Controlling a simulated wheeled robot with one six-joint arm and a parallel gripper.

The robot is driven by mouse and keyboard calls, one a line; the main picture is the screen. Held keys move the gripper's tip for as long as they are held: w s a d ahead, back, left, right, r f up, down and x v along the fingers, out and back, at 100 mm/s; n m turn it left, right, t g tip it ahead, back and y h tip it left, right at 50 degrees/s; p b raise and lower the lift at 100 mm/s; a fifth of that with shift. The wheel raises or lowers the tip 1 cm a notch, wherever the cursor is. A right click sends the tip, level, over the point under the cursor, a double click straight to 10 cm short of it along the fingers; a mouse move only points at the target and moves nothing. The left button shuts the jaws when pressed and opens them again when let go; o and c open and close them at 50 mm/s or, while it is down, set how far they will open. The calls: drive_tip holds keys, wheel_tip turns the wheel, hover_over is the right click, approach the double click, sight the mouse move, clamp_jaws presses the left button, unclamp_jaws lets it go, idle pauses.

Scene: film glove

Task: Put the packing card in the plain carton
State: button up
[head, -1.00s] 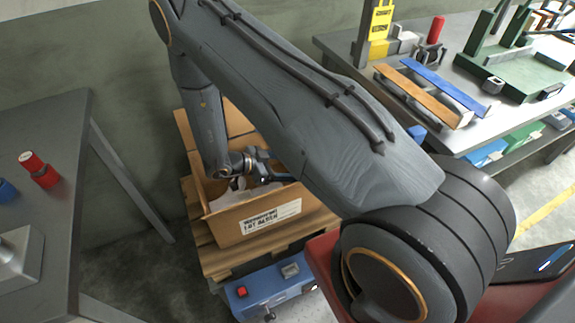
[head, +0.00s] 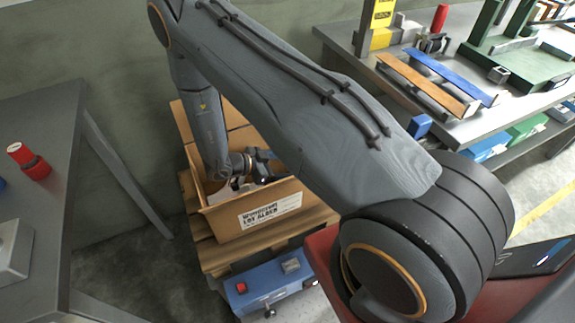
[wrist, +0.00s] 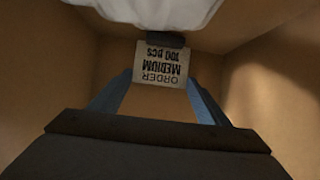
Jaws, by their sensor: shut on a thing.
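The plain carton (head: 223,220) is an open brown box with a white lot label on its front, standing on a wooden pallet. My gripper (head: 250,168) is down inside its opening, partly hidden by my arm in the head view. In the wrist view my gripper (wrist: 160,90) is shut on the packing card (wrist: 162,66), a pale card printed "ORDER MEDIUM 100 PCS", upside down in that view. Brown carton walls (wrist: 270,75) surround it there. A white, crumpled-looking thing (wrist: 150,12) lies at the top of the wrist view, close to the card.
The pallet (head: 215,262) bears the carton, with a blue device (head: 268,285) in front. A grey table (head: 45,190) with a red-capped object stands left. A workbench (head: 480,40) with fixtures and bins stands right.

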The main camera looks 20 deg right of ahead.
drive_tip(key=shift+f, duration=0.25)
drive_tip(key=o, duration=1.4)
drive_tip(key=b+v, duration=0.1)
drive_tip(key=v, duration=0.7)
drive_tip(key=shift+w+d, duration=0.1)
